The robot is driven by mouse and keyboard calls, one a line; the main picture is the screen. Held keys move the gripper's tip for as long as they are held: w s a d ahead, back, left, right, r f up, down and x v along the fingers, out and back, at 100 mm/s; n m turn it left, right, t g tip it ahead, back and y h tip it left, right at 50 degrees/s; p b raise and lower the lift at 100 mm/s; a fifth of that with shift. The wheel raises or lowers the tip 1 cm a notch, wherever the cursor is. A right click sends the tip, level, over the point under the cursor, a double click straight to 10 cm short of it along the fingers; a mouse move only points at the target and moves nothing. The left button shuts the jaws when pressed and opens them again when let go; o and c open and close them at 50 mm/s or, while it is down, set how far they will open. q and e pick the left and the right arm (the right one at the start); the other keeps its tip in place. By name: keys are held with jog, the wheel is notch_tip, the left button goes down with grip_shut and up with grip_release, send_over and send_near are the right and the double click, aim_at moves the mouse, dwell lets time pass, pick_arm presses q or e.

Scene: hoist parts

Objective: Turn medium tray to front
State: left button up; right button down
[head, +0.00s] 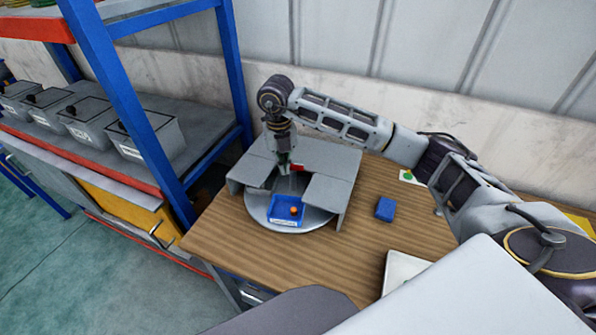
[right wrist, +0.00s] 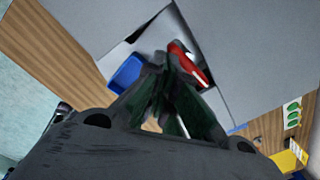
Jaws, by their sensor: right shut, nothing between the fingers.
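A round grey turntable (head: 262,215) sits on the wooden table, partly covered by a grey housing (head: 325,158) with an opening in it. A small blue tray (head: 286,222) with a pale label and an orange round thing (head: 294,210) stands at the turntable's front; the blue tray also shows in the right wrist view (right wrist: 127,72). A red part (right wrist: 190,64) shows in the opening. My right gripper (head: 291,172) is shut and empty, pointing down into the opening behind the blue tray, close beside the red part. Contact cannot be told. My left gripper is out of view.
A blue block (head: 385,209) lies on the table (head: 240,240) right of the housing. A white tray (head: 402,268) is at the front right, a card with a green dot (head: 410,176) farther back. A blue-framed shelf with grey bins (head: 150,135) stands left.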

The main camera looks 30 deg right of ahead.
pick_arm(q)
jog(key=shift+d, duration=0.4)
pick_arm(e)
jog(key=shift+w+f+m, duration=0.1)
jog(key=shift+w+m, duration=0.05)
jog(key=shift+m, duration=0.45)
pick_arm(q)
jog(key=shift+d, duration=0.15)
pick_arm(e)
jog(key=shift+a, duration=0.1)
jog(key=shift+s+a, duration=0.15)
jog(key=shift+s, duration=0.15)
pick_arm(q)
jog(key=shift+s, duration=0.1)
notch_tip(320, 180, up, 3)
jog(key=p, duration=0.3)
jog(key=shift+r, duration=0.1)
pick_arm(e)
notch_tip(320, 180, up, 6)
jog(key=shift+w, duration=0.1)
